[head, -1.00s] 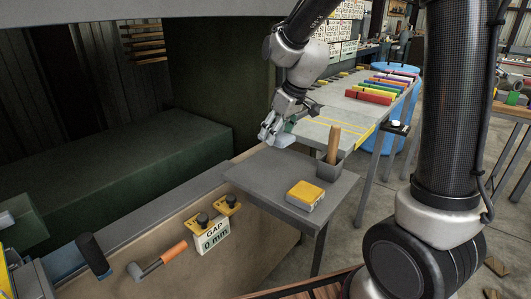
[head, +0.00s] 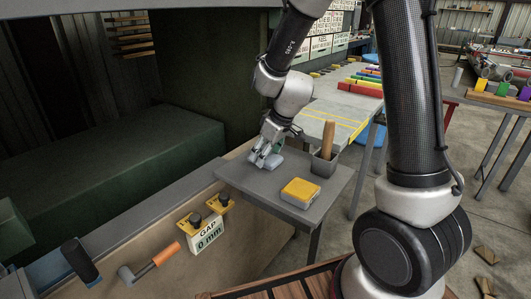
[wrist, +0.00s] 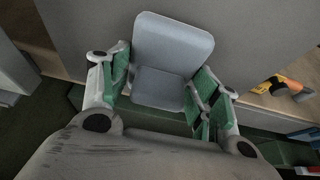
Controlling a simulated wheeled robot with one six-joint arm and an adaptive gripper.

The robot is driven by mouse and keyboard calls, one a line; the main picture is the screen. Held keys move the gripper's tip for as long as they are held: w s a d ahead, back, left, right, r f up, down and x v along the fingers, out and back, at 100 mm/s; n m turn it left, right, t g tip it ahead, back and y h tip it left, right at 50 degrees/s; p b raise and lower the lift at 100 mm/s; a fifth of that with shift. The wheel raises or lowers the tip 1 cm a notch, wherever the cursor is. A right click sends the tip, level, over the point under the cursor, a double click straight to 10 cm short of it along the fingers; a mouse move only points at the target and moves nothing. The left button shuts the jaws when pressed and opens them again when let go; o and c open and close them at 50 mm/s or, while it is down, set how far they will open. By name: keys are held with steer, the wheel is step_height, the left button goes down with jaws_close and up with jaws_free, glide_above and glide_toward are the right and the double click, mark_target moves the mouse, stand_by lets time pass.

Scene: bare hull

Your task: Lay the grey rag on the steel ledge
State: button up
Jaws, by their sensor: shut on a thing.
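The grey rag (wrist: 172,45) is a folded pale blue-grey pad, gripped between the green-lined fingers in the wrist view. It also shows as a small pale patch in the head view (head: 274,161). My gripper (head: 263,157) is shut on it, pointing down at the back left part of the small grey table (head: 245,183). Whether the rag touches the tabletop cannot be told. A grey steel ledge (head: 135,217) runs along the top of the tan panel, left of the table and of my gripper.
A grey holder with a wooden handle (head: 327,143) and a yellow-topped block (head: 300,192) stand on the table. A long bench with coloured bars stands behind.

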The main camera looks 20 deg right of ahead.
steer(key=shift+f, duration=0.1)
steer(key=o, duration=0.9)
steer(key=v, duration=1.1)
steer(key=s+d+r+m+h, duration=0.1)
steer(key=s+d+r+m, duration=0.1)
steer(key=s+d, duration=0.2)
steer(key=s+d+r+m+h, duration=0.1)
steer(key=s+d+r+m, duration=0.1)
steer(key=s, duration=0.9)
steer(key=s+d+r+m, duration=0.3)
steer(key=s+d, duration=0.3)
steer(key=s, duration=0.2)
steer(key=shift+d+r+h, duration=0.15)
steer(key=shift+r+h, duration=0.25)
steer(key=shift+r, duration=0.3)
